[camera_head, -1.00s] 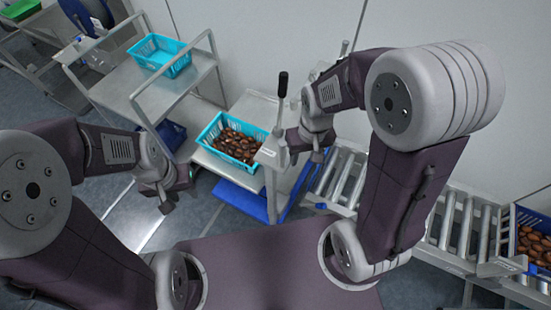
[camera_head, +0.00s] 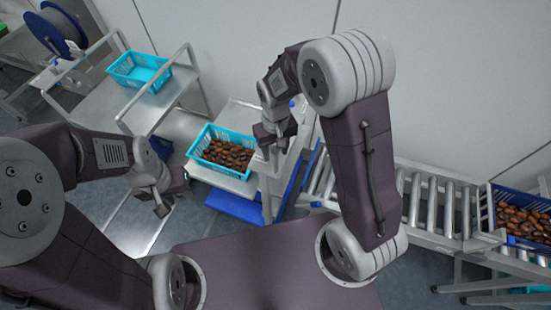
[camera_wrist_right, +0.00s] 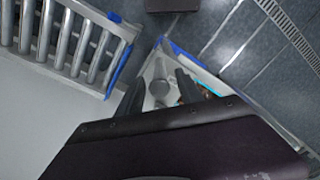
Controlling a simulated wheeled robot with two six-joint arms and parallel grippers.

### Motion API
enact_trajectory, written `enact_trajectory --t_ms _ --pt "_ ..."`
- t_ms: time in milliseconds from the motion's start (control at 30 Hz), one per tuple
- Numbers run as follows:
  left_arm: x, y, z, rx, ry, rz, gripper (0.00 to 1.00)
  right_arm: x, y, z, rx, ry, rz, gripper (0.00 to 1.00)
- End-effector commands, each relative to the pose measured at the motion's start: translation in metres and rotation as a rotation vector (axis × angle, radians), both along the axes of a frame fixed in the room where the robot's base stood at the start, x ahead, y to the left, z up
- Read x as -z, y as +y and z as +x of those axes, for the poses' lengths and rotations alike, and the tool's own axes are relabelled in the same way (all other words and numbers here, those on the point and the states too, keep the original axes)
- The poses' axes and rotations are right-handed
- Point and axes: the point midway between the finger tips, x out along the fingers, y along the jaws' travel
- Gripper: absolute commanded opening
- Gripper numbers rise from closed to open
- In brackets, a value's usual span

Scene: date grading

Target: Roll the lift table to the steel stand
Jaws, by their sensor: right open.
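The lift table, with a grey top (camera_head: 200,172) and blue lower frame (camera_head: 234,206), stands ahead of me. A turquoise crate (camera_head: 207,137) of dates sits on it. My right gripper (camera_head: 277,146) is at the table's right end, over the handle area, which it partly hides. In the right wrist view its fingers (camera_wrist_right: 158,98) are apart, with a round grey post end (camera_wrist_right: 160,86) showing between them; contact cannot be told. My left gripper (camera_head: 172,198) hangs left of the lift table, apart from it; its jaw opening is unclear. Which piece is the steel stand is not certain.
A grey steel frame (camera_head: 118,98) with raised rails holds an empty turquoise crate (camera_head: 130,66), back left. A roller conveyor (camera_head: 430,205) runs right, with a blue crate (camera_head: 487,214) of dates. A blue reel (camera_head: 55,32) stands far left. The wall closes the back.

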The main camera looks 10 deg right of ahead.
Motion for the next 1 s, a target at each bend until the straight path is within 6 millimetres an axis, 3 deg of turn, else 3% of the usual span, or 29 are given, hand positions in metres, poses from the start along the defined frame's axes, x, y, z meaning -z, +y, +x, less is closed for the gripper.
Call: enact_trajectory --t_ms 133,300,600,767,1000 --pt "-0.008 0.000 0.000 0.000 0.000 0.000 0.36 0.030 -0.001 -0.002 0.000 0.007 -0.001 0.43" --pt "-0.012 0.000 0.000 0.000 0.000 0.000 0.36 0.052 -0.001 -0.001 0.000 0.003 -0.001 0.43" --pt "-0.012 0.000 0.000 0.000 0.000 0.000 0.36 0.058 0.000 0.000 0.000 -0.001 0.000 0.43" --pt "-0.012 0.000 0.000 0.000 0.000 0.000 0.36 0.057 0.000 0.000 0.000 -0.001 0.000 0.01" --pt "-0.012 0.000 0.000 0.000 0.000 0.000 0.36 0.057 0.000 0.000 0.000 -0.002 0.000 0.00"
